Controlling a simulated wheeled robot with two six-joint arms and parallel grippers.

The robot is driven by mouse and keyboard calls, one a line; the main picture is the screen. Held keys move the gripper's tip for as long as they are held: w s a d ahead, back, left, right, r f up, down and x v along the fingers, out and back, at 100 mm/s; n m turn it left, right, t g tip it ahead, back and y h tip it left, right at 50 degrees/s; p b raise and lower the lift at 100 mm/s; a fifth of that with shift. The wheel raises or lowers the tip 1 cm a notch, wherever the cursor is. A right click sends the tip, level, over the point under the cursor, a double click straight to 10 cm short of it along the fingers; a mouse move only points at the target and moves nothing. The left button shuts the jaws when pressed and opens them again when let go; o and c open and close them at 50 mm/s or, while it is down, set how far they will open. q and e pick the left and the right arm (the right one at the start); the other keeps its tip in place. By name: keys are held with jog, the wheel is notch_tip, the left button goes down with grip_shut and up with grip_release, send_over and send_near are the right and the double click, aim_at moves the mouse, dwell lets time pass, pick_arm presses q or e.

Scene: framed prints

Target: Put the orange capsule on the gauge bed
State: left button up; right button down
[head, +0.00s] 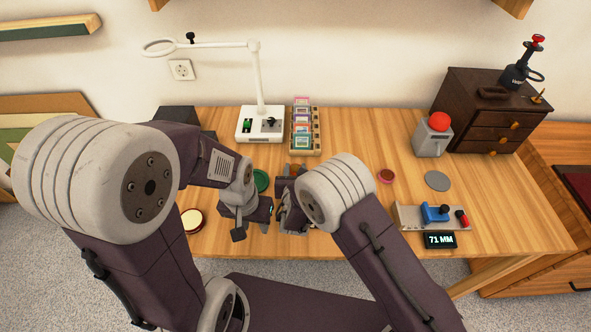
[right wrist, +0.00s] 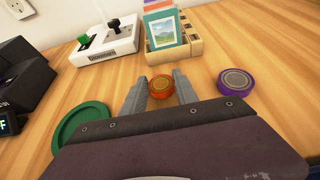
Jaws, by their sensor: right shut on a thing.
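The orange capsule (right wrist: 161,87) is a small round disc between the two fingers of my right gripper (right wrist: 160,92) in the right wrist view. The fingers are shut on its sides, low over the wooden table. In the head view my right gripper (head: 293,173) is in front of the card rack, partly hidden by its own arm. My left gripper (head: 266,213) is near the table's front edge, close beside the right arm; its fingers are not clear. The gauge bed (head: 408,216), a grey block with a blue clamp and red knob, stands at the front right.
A green dish (right wrist: 82,130) lies left of the capsule and a purple disc (right wrist: 235,80) right of it. The card rack (right wrist: 182,47) and white lamp base (head: 260,125) stand behind. A red-button box (head: 432,138), grey disc (head: 437,181) and 71 MM display (head: 440,240) are at right.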

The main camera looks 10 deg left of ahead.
pick_arm(q)
jog(key=shift+f, duration=0.25)
pick_arm(e)
jog(key=shift+f, duration=0.2)
jog(key=c, duration=0.9)
grip_release()
jog(key=shift+c, duration=0.2)
pick_arm(q)
jog(key=shift+r, duration=0.1)
pick_arm(e)
jog(key=shift+r, duration=0.15)
pick_arm(q)
jog(key=shift+r, duration=0.3)
pick_arm(e)
jog(key=shift+s+r, duration=0.1)
jog(key=shift+r, duration=0.1)
pick_arm(q)
jog(key=shift+r+p, duration=0.15)
jog(key=shift+p, duration=0.15)
pick_arm(e)
jog(key=v, duration=1.1)
jog(key=shift+s+d+r, duration=0.1)
jog(key=shift+s+d, duration=0.1)
jog(key=shift+s, duration=0.2)
